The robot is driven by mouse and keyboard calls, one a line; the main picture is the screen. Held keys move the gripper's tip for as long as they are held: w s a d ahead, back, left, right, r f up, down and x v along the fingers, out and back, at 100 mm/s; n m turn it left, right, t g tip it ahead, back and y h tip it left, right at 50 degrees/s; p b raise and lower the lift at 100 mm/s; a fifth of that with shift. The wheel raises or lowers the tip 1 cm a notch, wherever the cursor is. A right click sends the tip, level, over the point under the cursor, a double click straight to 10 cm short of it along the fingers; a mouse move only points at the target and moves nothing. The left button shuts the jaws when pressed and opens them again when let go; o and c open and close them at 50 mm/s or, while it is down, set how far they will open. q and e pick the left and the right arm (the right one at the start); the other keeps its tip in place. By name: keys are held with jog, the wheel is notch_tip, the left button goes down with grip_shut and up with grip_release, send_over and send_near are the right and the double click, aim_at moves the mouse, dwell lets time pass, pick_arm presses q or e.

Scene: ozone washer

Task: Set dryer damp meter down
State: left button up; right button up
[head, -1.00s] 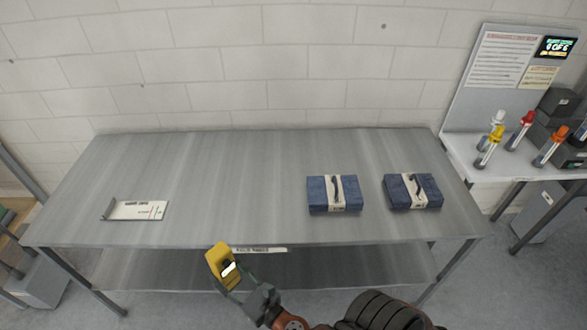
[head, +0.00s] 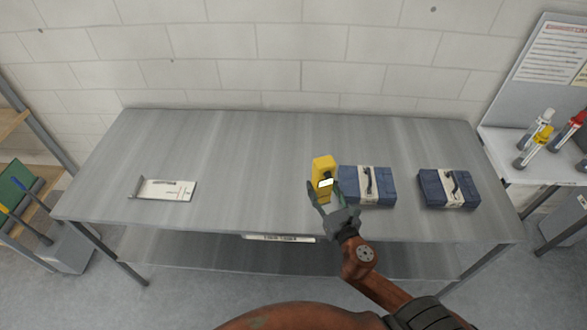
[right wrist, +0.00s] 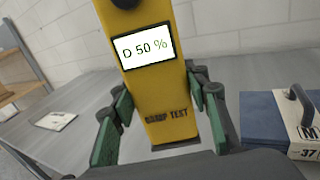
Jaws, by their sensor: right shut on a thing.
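The damp meter (head: 323,167) is yellow with a lit screen and stands upright in my right gripper (head: 329,192). In the right wrist view the damp meter (right wrist: 155,95) reads "D 50 %" and "DAMP TEST", with the green fingers on both sides of it. The right gripper is over the grey metal table (head: 240,160), just left of the nearer blue case. I cannot tell if the meter's base touches the tabletop. My left gripper is not in view.
Two blue cases with pale bands, one near (head: 382,188) and one farther right (head: 434,190), lie on the table's right half. A white card holder (head: 166,190) lies at the left. The tabletop between is clear. Capped tubes (head: 535,135) stand on a side bench at right.

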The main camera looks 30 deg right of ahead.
jog(key=w+f+b, duration=0.1)
jog(key=w+f, duration=0.3)
jog(key=w+d+f+b, duration=0.1)
jog(key=w+f+b, duration=0.1)
jog(key=w+f, duration=0.2)
jog(key=w+f+b, duration=0.2)
jog(key=w+f, duration=0.2)
jog(key=w, duration=0.1)
jog(key=shift+d+f, duration=0.25)
jog(key=shift+f, duration=0.3)
jog(key=o, duration=1.5)
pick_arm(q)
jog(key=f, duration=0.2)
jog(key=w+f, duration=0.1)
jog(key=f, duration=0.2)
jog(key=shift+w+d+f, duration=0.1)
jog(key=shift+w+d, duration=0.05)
